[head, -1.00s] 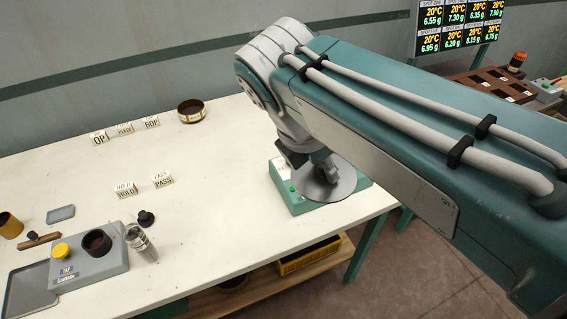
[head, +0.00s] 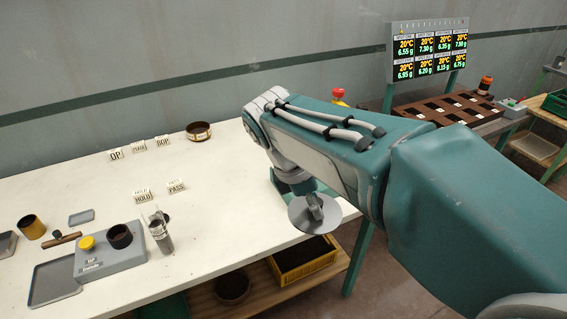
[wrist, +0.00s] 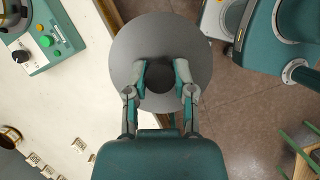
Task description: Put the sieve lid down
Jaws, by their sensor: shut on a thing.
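The sieve lid (head: 299,217) is a thin grey disc. In the wrist view the lid (wrist: 160,34) is seen from above, with a dark round knob (wrist: 160,77) at its middle. My gripper (wrist: 160,72) is shut on that knob, one finger on each side; it also shows in the head view (head: 316,203). The lid hangs near the table's front edge, partly past it over the floor. It hides what lies directly under it.
A teal-and-grey device (wrist: 48,38) with a green button stands on the white table (head: 235,190). Small label blocks, a brass-coloured ring (head: 198,131), a grey box with a yellow button (head: 110,255) and a clear tube (head: 159,236) stand farther left. The table's middle is clear.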

